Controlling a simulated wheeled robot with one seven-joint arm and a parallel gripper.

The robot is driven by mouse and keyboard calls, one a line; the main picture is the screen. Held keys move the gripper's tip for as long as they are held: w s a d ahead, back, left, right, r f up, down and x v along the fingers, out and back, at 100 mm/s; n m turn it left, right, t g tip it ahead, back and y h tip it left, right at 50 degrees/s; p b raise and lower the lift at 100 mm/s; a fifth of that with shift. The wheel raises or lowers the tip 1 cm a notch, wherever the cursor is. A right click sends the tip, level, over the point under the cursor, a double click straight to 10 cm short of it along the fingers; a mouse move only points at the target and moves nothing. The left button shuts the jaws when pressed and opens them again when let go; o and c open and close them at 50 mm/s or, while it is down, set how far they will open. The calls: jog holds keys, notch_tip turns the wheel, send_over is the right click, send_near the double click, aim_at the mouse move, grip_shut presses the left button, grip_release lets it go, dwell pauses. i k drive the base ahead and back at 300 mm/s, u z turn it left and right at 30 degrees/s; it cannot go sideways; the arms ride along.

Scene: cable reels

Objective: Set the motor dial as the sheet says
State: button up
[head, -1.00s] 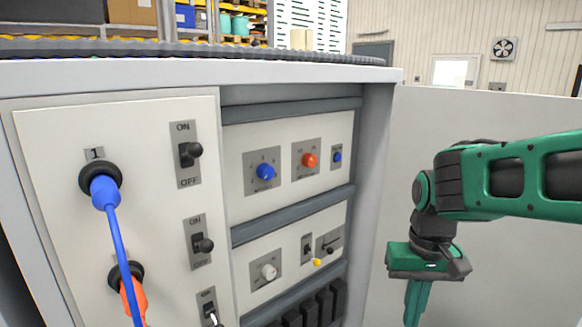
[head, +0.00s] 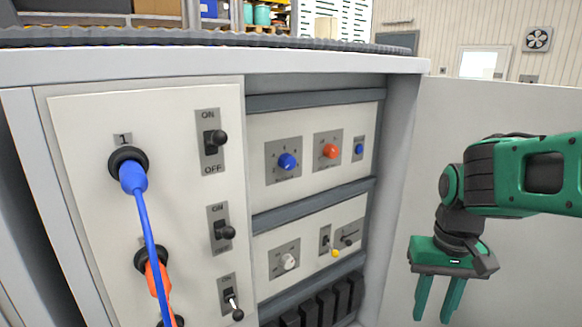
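The open cabinet holds several dials, and I cannot read which one is the motor dial. The upper panel has a blue dial (head: 287,162), a red-orange dial (head: 330,151) and a small blue knob (head: 359,149). The lower panel has a white dial (head: 289,261). Their printed scales are too small to read. No sheet can be made out. My gripper (head: 434,317) hangs to the right of the panels, pointing down, its two fingers apart with nothing visible between them. It is clear of all the dials.
The left panel (head: 90,200) carries black ON/OFF switches (head: 213,140) and plugs with a blue cable (head: 148,230) and an orange cable (head: 160,280). A small yellow-tipped switch (head: 330,245) and a slider (head: 349,238) sit beside the white dial. A pale door or wall (head: 500,130) stands behind my arm.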

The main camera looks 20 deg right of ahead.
aim_at(286, 161)
jog(key=z, duration=2.6)
jog(key=k, duration=1)
jog(key=u, duration=2.45)
